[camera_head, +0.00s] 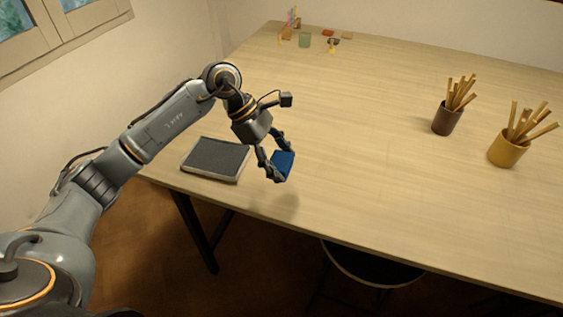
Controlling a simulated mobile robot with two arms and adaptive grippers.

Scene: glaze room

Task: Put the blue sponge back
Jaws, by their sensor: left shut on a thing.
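The blue sponge (284,163) is held between the fingers of my left gripper (275,165). The gripper points down and is shut on the sponge. It holds the sponge above the light wooden table (360,170), near the front edge, with a shadow below. A dark grey, flat rectangular tray or pad with a pale rim (242,174) lies on the table just left of the gripper. The sponge is to the right of this tray and apart from it in the picture. My right gripper is not in view.
A dark brown cup of wooden sticks (446,121) and a yellow cup of sticks (504,152) stand at the right. A round dark stool (372,266) is under the front edge. The table's middle is clear.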

